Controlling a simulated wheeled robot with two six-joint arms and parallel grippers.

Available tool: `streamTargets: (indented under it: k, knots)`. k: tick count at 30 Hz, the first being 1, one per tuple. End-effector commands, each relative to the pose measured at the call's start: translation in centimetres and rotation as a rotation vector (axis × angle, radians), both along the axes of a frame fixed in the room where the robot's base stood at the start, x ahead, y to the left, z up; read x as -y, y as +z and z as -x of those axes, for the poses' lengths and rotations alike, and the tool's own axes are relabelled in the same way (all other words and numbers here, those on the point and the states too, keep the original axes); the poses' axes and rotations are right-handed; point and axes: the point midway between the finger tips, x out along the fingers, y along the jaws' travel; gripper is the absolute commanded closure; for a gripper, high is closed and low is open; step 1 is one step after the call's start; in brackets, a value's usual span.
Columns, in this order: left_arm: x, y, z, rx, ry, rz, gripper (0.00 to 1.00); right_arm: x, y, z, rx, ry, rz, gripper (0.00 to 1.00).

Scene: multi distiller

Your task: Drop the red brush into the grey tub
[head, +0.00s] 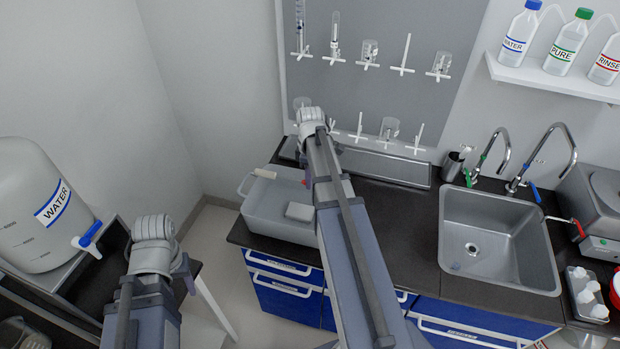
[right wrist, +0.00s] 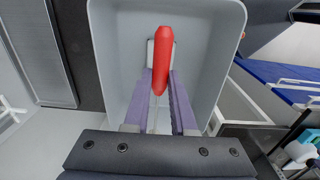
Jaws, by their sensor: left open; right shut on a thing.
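The grey tub (head: 262,210) stands on the dark counter left of the sink, and its inside fills the middle of the right wrist view (right wrist: 110,50). My right gripper (right wrist: 161,85) is shut on the red brush (right wrist: 162,55), holding it over the tub. The brush's red handle lies along the fingers. A pale block shows behind it; I cannot tell whether it is part of the brush. My right arm covers part of the tub in the head view. My left arm shows at lower left, but its gripper cannot be made out.
The sink (head: 490,245) with two taps is right of the tub. A water tank (head: 45,205) stands at far left. A pegboard (head: 380,60) with glassware rises behind the counter. Bottles stand on a shelf (head: 550,82) at upper right. Counter between tub and sink is mostly clear.

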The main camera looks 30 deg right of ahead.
Motion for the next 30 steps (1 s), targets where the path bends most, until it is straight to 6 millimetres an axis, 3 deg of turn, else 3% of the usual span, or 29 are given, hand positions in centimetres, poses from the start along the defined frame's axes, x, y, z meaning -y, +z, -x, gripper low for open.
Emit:
streamTargets:
  k: [1,7,18,19,27,30]
  knots:
    - [0.0,-1.2,0.0,0.0,-0.001,0.0,0.5,0.0,-1.2,0.0,0.0,0.0,0.0,1.0]
    - [0.0,-3.3,0.0,0.0,-0.001,-0.001,0.5,0.0,-3.3,0.0,0.0,0.0,0.0,1.0]
    - [0.0,-3.6,0.0,0.0,-0.001,-0.001,0.5,0.0,-3.6,0.0,0.0,0.0,0.0,1.0]
    - [0.0,-3.6,0.0,0.0,-0.001,-0.001,0.5,0.0,-3.6,0.0,0.0,0.0,0.0,0.74]
    - [0.0,-3.6,0.0,0.0,-0.001,0.0,0.5,0.0,-3.6,0.0,0.0,0.0,0.0,0.43]
    - [0.0,-3.6,0.0,0.0,-0.001,0.0,0.5,0.0,-3.6,0.0,0.0,0.0,0.0,0.41]
